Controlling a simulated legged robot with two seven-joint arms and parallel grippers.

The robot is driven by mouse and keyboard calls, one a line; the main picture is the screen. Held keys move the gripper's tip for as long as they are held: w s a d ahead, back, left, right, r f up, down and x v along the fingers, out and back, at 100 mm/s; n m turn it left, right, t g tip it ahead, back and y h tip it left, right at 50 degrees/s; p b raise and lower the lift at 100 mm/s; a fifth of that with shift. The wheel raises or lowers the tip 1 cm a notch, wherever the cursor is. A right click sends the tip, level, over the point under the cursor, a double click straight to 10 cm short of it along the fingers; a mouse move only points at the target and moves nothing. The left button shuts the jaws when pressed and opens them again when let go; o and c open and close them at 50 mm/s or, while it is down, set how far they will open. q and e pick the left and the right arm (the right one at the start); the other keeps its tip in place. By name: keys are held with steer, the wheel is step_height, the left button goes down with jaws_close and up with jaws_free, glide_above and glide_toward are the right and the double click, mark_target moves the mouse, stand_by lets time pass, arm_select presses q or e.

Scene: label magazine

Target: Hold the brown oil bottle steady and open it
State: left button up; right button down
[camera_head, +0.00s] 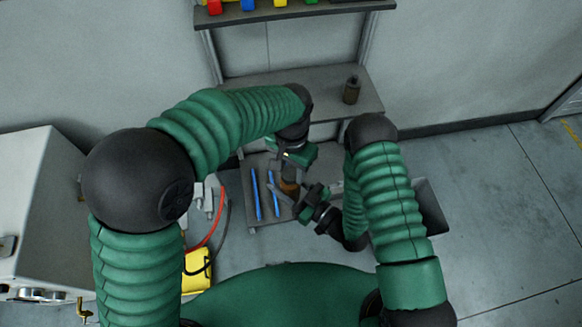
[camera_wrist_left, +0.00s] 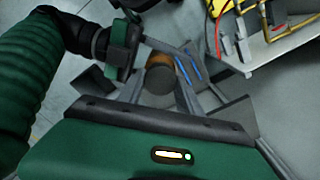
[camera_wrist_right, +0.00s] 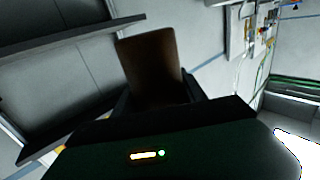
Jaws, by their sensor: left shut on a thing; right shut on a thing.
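The brown oil bottle (camera_head: 289,187) is upright in the head view, between my two grippers and partly hidden by them. My left gripper (camera_head: 290,173) reaches down from above and is shut on its dark top. In the left wrist view the bottle's round dark top (camera_wrist_left: 160,79) sits between the fingers, with brown showing behind it. My right gripper (camera_head: 289,196) comes in from the right and is shut on the bottle's body. In the right wrist view the brown body (camera_wrist_right: 150,62) fills the space between the fingers.
Blue pens (camera_head: 256,194) lie on the low grey table (camera_head: 262,224) left of the bottle. A second dark bottle (camera_head: 351,90) stands on the shelf (camera_head: 318,97) behind. A grey bin (camera_head: 431,205) is at right, beyond my right arm. A white cabinet (camera_head: 30,210) stands at left.

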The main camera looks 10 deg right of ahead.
arm_select(q)
jaws_close()
steer(key=o, duration=1.2)
jaws_free()
steer(key=shift+r, duration=0.1)
